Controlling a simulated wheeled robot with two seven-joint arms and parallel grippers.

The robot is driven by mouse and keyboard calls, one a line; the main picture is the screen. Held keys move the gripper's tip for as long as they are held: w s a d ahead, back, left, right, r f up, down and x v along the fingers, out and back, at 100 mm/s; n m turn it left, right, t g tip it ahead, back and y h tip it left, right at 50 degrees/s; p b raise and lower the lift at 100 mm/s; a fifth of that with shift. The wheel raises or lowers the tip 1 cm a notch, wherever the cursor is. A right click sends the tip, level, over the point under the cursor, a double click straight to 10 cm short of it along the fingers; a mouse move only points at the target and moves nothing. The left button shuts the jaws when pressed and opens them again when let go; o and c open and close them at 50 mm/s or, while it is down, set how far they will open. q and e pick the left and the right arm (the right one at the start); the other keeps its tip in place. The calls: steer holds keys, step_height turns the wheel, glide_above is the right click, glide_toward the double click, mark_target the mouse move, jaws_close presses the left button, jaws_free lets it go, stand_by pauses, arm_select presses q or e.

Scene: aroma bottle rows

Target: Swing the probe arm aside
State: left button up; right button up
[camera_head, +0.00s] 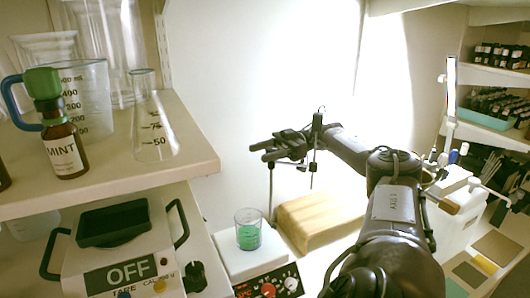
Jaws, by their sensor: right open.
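The probe arm shows as a thin upright rod (270,190) behind the beaker, with a slim vertical probe (312,168) hanging to its right. The horizontal part between them is mostly hidden by my right gripper (263,151). This gripper is open, its dark fingers pointing left at the top of the rod. I cannot tell whether it touches the probe arm. A beaker with green liquid (248,238) stands on the white stirrer plate (226,262), left of the probe and below the gripper. My left gripper is not in view.
A tan block (318,222) lies right of the stirrer. Shelves of dark bottles (500,56) stand at right.

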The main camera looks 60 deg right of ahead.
steer(key=shift+r, duration=0.1)
step_height(320, 180, up, 20)
steer(key=p, duration=0.5)
stand_by(0.4)
